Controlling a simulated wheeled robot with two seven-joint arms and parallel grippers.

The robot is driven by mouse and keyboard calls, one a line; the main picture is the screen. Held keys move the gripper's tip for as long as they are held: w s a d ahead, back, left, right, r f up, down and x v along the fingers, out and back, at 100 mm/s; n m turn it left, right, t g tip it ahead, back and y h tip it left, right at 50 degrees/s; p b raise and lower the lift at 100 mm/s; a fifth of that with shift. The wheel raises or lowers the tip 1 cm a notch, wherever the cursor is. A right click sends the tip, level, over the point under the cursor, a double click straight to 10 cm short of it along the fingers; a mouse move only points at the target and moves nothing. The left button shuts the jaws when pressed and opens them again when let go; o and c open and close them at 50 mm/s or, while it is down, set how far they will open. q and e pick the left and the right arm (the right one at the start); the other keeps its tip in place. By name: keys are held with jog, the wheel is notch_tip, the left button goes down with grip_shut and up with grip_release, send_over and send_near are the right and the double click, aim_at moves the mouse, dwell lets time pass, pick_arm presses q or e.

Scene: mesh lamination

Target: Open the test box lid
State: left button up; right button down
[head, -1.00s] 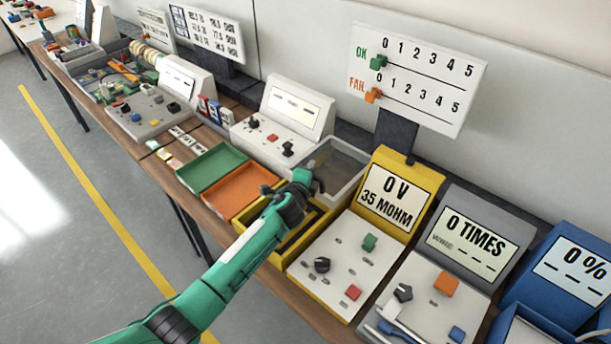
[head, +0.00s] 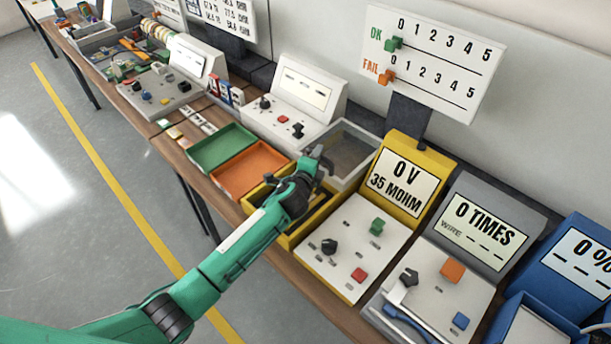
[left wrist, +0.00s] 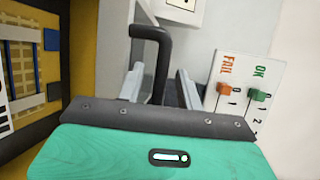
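The yellow test box (head: 321,226) stands open on the bench, left of the yellow panel reading 0 V, 35 MOHM (head: 404,178). Its lid, a grey frame with a see-through pane (head: 350,152), is raised at the back of the box. My left gripper (head: 318,160) is at the lid's near edge. In the left wrist view, a black handle (left wrist: 163,65) stands between its two grey fingers (left wrist: 162,88). The fingers are apart, with gaps beside the handle. The box's inside (left wrist: 30,60) shows at left. My right gripper is not in view.
A green tray (head: 223,148) and an orange tray (head: 250,170) lie left of the box. An OK/FAIL counter board (head: 432,58) stands behind. A grey 0 TIMES panel (head: 480,225) and a blue unit (head: 570,265) are at right. Open floor lies in front of the bench.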

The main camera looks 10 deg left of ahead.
pick_arm(q)
jog(key=b+v, duration=0.1)
jog(key=v, duration=0.9)
jog(key=shift+s+b, duration=0.2)
jog(key=shift+b, duration=0.15)
